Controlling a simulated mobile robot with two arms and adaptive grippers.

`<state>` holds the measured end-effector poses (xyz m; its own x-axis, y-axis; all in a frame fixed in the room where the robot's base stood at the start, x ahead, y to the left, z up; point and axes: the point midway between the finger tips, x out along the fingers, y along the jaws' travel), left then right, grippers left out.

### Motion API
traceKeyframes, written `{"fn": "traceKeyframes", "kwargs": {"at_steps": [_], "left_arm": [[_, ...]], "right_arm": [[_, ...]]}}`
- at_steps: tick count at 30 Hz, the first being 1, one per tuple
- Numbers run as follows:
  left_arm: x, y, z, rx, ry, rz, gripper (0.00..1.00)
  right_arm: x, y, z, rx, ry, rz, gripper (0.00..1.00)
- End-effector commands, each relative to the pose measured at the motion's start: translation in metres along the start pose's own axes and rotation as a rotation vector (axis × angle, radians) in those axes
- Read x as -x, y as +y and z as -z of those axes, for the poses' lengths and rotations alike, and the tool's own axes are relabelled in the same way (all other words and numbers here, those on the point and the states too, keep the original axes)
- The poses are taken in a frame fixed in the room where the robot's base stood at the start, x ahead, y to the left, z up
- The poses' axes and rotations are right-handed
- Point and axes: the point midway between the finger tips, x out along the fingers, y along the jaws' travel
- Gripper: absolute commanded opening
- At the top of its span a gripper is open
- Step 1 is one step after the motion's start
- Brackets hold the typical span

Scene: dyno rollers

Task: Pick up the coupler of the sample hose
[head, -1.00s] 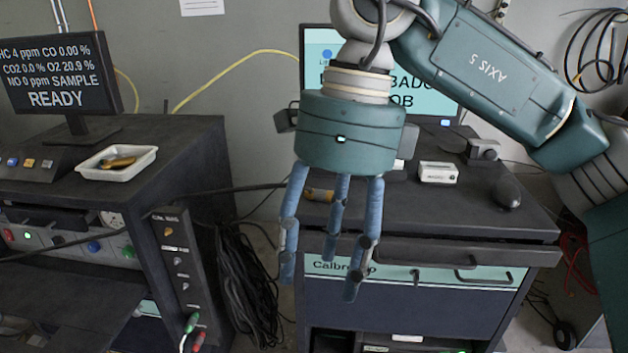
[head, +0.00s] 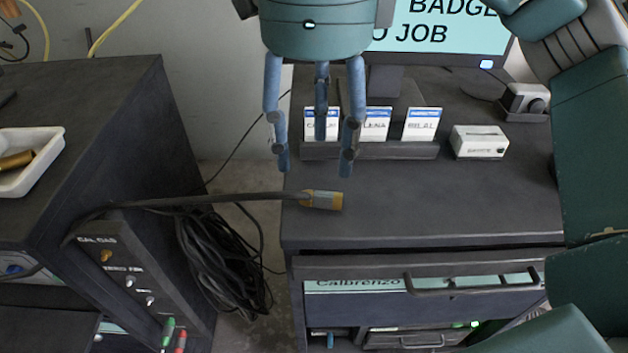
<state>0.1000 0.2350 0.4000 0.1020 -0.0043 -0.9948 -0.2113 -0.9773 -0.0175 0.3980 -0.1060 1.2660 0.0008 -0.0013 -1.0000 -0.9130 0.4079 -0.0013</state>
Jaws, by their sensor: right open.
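The sample hose (head: 200,200) runs as a dark line from the left cabinet across the gap to the right cabinet. Its coupler (head: 322,200), a brass and grey cylinder, lies on the left front part of the right cabinet's top, pointing right. My right gripper (head: 318,165) hangs above and behind the coupler in the picture, its blue fingers spread, open and empty. The fingers appear apart from the coupler. My left gripper is not in view.
Behind the fingers stands a rack (head: 400,150) of white and blue cards. A small white box (head: 479,141) and a monitor (head: 440,30) are farther back. A white tray (head: 50,145) sits on the left cabinet. Coiled cables (head: 225,265) hang in the gap.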

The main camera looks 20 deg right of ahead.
Motion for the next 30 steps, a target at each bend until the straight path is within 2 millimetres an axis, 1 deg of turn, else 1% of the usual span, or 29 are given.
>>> {"fn": "traceKeyframes", "kwargs": {"at_steps": [1, 3, 7, 10, 13, 17, 19, 21, 24, 29, 30], "left_arm": [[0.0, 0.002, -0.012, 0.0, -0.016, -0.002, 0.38], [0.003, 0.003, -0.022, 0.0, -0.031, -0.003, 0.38], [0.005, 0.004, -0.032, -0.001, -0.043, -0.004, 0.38], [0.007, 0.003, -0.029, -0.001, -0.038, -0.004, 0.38], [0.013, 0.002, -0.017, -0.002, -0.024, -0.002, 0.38], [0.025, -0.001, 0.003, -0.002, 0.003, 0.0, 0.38], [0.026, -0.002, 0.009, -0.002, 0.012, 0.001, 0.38], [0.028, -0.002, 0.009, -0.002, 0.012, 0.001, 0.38], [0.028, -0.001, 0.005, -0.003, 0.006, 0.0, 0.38], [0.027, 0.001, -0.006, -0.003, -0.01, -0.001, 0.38], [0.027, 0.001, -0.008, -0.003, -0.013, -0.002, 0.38]], "right_arm": [[-0.012, 0.001, 0.001, 0.003, 0.003, -0.006, 0.53], [-0.021, 0.0, 0.001, 0.001, 0.002, -0.004, 0.53], [-0.036, 0.0, 0.001, 0.0, 0.001, -0.003, 0.53], [-0.042, 0.0, 0.001, 0.0, 0.001, -0.003, 0.53], [-0.05, -0.001, 0.003, 0.0, 0.002, -0.003, 0.53], [-0.07, -0.002, 0.007, 0.0, 0.003, -0.005, 0.53], [-0.081, -0.002, 0.006, -0.001, 0.003, -0.004, 0.53], [-0.088, -0.002, 0.006, -0.001, 0.001, -0.004, 0.53], [-0.093, -0.002, 0.005, -0.001, 0.0, -0.003, 0.53], [-0.094, -0.003, 0.005, -0.001, -0.001, -0.002, 0.53], [-0.094, -0.003, 0.005, -0.001, -0.001, -0.002, 0.51]]}}
